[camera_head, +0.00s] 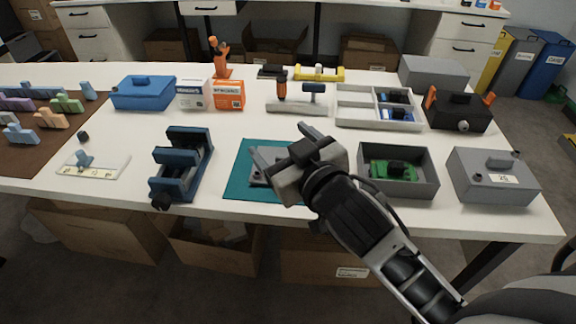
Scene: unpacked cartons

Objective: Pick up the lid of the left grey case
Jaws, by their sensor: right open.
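The left grey case (432,184) stands open on the table, with a green and black object (393,170) inside it. A grey flat piece, seemingly its lid (259,180), lies on the teal mat (238,185) to the left of the case. My right gripper (281,143) is above the mat with its fingers spread and nothing visible between them. The gripper and wrist hide much of the grey piece, so I cannot tell whether they touch. My left gripper is not in view.
A closed grey case (470,181) stands to the right of the open one. A dark blue vise-like fixture (180,167) stands left of the mat. A white divided tray (372,122), a black case (458,109) and a tool holder (297,107) lie farther back.

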